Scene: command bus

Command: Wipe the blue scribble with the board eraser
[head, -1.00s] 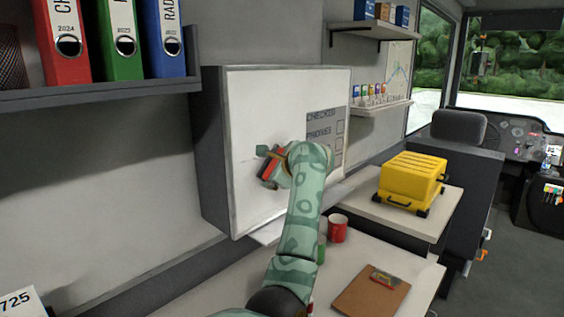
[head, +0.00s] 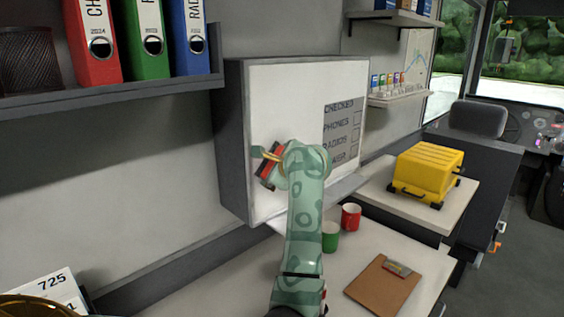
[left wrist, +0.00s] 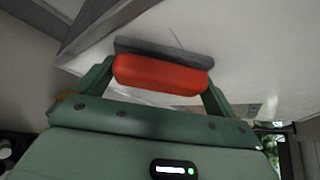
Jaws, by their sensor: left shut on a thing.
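The board eraser (left wrist: 162,74) has a red body and a dark grey pad. My left gripper (head: 268,164) is shut on it, with one green finger at each end in the left wrist view (left wrist: 160,85). The eraser also shows in the head view (head: 271,165), tilted, in front of the lower left part of the whiteboard (head: 290,90). The pad is at or very near the board; I cannot tell if it touches. No blue scribble is clear in the head view, where my arm covers part of the board. A faint thin line shows above the eraser in the left wrist view. My right gripper is out of view.
Below the board, a red mug (head: 351,216) and a green mug (head: 330,237) stand on the desk, close to my left arm. A clipboard (head: 383,284) lies to their right. A yellow case (head: 428,172) sits farther right. A binder shelf (head: 120,92) juts out at upper left.

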